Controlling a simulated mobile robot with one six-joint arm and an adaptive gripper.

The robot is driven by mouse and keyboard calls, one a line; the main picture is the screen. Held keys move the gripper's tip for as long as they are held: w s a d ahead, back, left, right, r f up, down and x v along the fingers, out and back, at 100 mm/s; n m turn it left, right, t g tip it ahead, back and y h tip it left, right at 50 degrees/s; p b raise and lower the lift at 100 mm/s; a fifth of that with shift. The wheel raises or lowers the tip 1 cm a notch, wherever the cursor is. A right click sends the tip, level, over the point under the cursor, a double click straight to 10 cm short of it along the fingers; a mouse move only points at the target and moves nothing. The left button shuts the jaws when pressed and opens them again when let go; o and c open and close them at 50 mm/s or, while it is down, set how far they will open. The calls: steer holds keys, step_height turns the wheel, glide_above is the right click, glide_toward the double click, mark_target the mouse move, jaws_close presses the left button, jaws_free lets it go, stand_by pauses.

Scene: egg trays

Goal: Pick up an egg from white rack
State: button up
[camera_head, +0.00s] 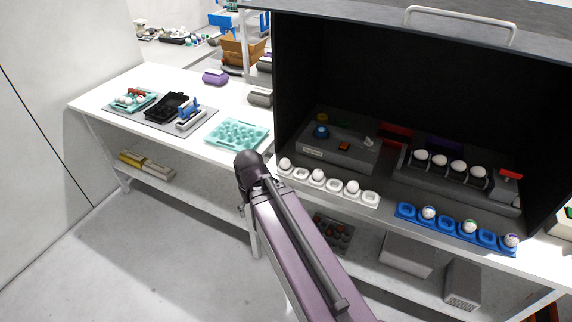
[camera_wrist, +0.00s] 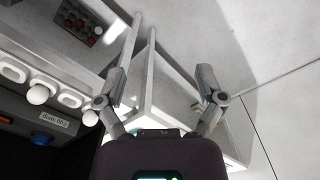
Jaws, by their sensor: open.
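The white rack (camera_head: 370,198) lies along the front edge of the dark machine, just right of my arm. It holds three white eggs, the left one (camera_head: 284,163), the middle one (camera_head: 318,174) and the right one (camera_head: 352,187), with empty slots between. In the wrist view the rack (camera_wrist: 69,101) is at the left, with one egg (camera_wrist: 38,95) and another (camera_wrist: 90,118) near the left finger. My gripper (camera_wrist: 161,74) is open, with nothing between its fingers. In the head view my arm mostly hides it.
A blue rack (camera_head: 449,226) with several slots and three eggs is right of the white rack. A teal egg tray (camera_head: 237,134) lies on the white table to the left. The dark machine (camera_head: 340,60) has walls and an overhanging lid with a handle. More eggs sit in its holder.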

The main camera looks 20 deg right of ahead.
steer(key=w+d+r+m+p, duration=0.1)
steer(key=w+d+m, duration=0.1)
steer(key=w+d, duration=0.45)
steer(key=w+d+m, duration=0.1)
steer(key=w+d, duration=0.3)
steer(key=w, duration=0.5)
steer(key=r+m+y+p, duration=0.1)
steer(key=m, duration=0.2)
glide_above(286, 159)
steer(key=d, duration=0.1)
steer(key=shift+s+d+t, duration=0.15)
steer(key=shift+s+t, duration=0.1)
steer(key=shift+t, duration=0.15)
steer(key=shift+f, duration=0.1)
steer(key=f+b, duration=0.2)
steer(key=b, duration=0.1)
steer(key=f+b, duration=0.2)
steer(key=f, duration=0.1)
steer(key=a+f+b, duration=0.1)
steer(key=f+b, duration=0.2)
steer(key=shift+w+f+b, duration=0.15)
steer(key=shift+w+b, duration=0.15)
steer(key=shift+w+a+f+b, duration=0.1)
steer(key=shift+a+f+b, duration=0.05)
steer(key=shift+f+b, duration=1.15)
steer(key=shift+a+f+b, duration=0.1)
steer(key=shift+f+b, duration=1.2)
steer(key=shift+a, duration=0.1)
steer(key=c, duration=0.7)
